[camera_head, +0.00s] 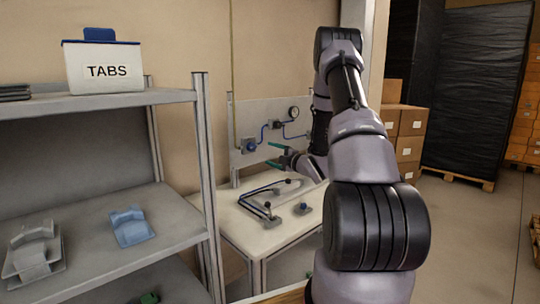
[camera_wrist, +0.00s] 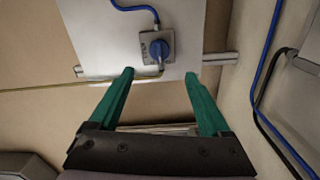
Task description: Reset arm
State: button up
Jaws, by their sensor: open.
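My arm stretches away over the right side of the head view. My gripper (camera_head: 272,155) is at its end above the white table, with green fingers pointing left. In the wrist view my gripper (camera_wrist: 160,80) is open, its two green fingers apart with nothing between them. Beyond the fingertips is a blue knob (camera_wrist: 159,50) on a grey square base, fixed to a pale panel (camera_wrist: 190,25). The same knob shows in the head view (camera_head: 250,145), left of the gripper. The gripper looks apart from it.
A white table (camera_head: 252,235) with a tube fixture (camera_head: 265,200) stands below the gripper. A grey shelf (camera_head: 100,262) at left holds a TABS bin (camera_head: 104,66), a blue part (camera_head: 130,227) and grey parts (camera_head: 34,248). Cardboard boxes (camera_head: 408,148) and wrapped pallets (camera_head: 470,90) stand behind right.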

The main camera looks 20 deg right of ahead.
notch_tip(320, 180, up, 10)
jog(key=m+g+h, duration=0.1)
jog(key=m+h, duration=0.3)
jog(key=m, duration=0.2)
jog(key=s+a+r+m+g+h, duration=0.1)
jog(key=s+r+m+g+h, duration=0.25)
jog(key=s+r+m, duration=0.5)
jog(key=s+a+r+m+g+y, duration=0.1)
jog(key=s+a+m, duration=0.2)
jog(key=s, duration=0.7)
jog(key=s+a+r+m+g+y, duration=0.1)
jog(key=s+a+r+m+g, duration=0.1)
jog(key=s+a, duration=0.4)
jog(key=s+a+r+m+g+y, duration=0.1)
jog(key=s+a+m, duration=0.3)
jog(key=s, duration=1.1)
jog(key=shift+a+r+g, duration=0.15)
jog(key=shift+a+g, duration=0.05)
jog(key=shift+g, duration=0.45)
jog(key=shift+m, duration=0.25)
